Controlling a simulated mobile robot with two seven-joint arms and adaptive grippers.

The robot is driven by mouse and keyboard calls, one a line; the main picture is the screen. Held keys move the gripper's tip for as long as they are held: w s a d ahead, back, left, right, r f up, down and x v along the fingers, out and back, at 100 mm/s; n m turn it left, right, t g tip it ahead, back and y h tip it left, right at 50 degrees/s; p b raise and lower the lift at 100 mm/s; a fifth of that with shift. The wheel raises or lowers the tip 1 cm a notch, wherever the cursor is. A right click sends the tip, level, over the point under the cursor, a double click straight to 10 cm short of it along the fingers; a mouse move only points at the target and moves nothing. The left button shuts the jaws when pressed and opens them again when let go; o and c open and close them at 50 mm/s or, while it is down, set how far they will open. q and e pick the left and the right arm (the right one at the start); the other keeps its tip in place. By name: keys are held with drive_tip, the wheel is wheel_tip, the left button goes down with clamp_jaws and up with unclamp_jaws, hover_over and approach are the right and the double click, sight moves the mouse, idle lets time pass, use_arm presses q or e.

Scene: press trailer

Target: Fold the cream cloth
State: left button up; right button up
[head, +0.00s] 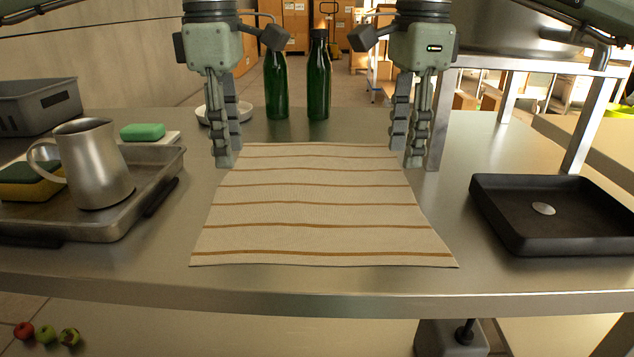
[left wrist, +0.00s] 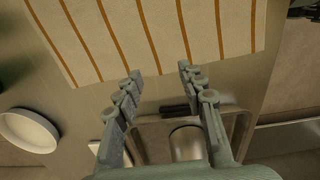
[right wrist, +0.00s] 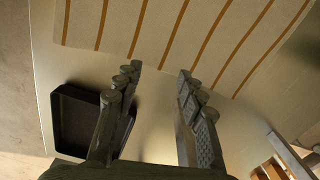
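The cream cloth (head: 318,208) lies flat and spread out on the steel table, with several brown stripes running left to right. It also shows in the left wrist view (left wrist: 163,28) and the right wrist view (right wrist: 195,38). My left gripper (head: 228,158) is over the cloth's far left corner area, fingers apart and pointing down. My right gripper (head: 406,158) is over the far right corner area, also with fingers apart. Both wrist views show a clear gap between the fingertips of my left gripper (left wrist: 160,70) and right gripper (right wrist: 160,70), with nothing held.
A metal tray (head: 160,190) with a steel jug (head: 95,165) stands left of the cloth. A black tray (head: 560,230) is at the right. Two green bottles (head: 276,85) (head: 318,80) and a white dish (head: 243,112) stand behind. Bare table lies beside the cloth.

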sight(234, 188)
use_arm(q)
drive_tip(key=shift+w+f, duration=0.1)
drive_tip(key=shift+f, duration=2.25)
use_arm(e)
drive_tip(key=shift+w+f, duration=0.1)
drive_tip(key=shift+f, duration=2.25)
use_arm(q)
drive_tip(key=shift+f, duration=0.1)
use_arm(e)
drive_tip(key=shift+f, duration=0.1)
